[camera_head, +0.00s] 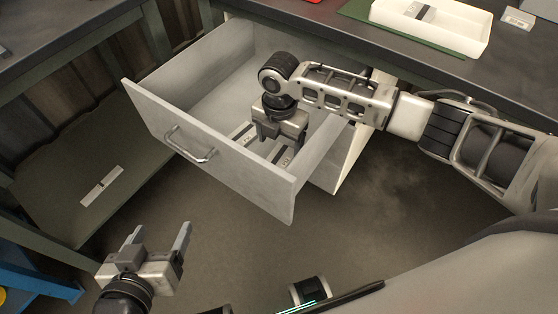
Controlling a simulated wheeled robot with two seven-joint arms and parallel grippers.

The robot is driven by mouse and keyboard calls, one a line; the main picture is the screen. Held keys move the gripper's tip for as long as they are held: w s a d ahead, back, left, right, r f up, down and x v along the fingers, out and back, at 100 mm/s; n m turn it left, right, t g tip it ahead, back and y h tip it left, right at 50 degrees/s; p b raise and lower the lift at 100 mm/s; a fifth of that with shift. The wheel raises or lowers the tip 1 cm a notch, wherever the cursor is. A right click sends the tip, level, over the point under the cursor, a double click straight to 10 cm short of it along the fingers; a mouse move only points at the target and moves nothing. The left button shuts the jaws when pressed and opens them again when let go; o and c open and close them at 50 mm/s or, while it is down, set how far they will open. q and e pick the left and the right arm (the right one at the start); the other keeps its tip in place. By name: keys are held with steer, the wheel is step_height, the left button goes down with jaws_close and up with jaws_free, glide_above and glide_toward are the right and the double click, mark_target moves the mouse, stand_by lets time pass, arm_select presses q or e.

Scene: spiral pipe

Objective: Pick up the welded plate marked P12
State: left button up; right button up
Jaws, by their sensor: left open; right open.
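Small grey plates lie on the floor of the open drawer (225,168): one plate (243,133) to the left of my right gripper and another plate (284,156) just below it in the picture. Their markings are too small to read, so I cannot tell which is P12. My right gripper (275,138) reaches down into the drawer, open, its fingers close to these plates and partly hiding them. I cannot tell whether it touches one. My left gripper (158,236) is open and empty, outside the drawer at the lower left.
A similar plate (101,186) lies on the low green shelf (62,205) at left. A white tray (455,35) holding a grey piece stands on a green mat (357,10) on the dark worktop (515,75). The drawer front with its handle (190,146) juts out over clear floor.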

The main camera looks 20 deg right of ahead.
mark_target(279, 158)
step_height(279, 158, down, 6)
steer(key=shift+r+b, duration=0.1)
steer(key=shift+b, duration=0.55)
steer(key=shift+w+r, duration=0.1)
steer(key=shift+r, duration=0.05)
steer(key=c, duration=1.5)
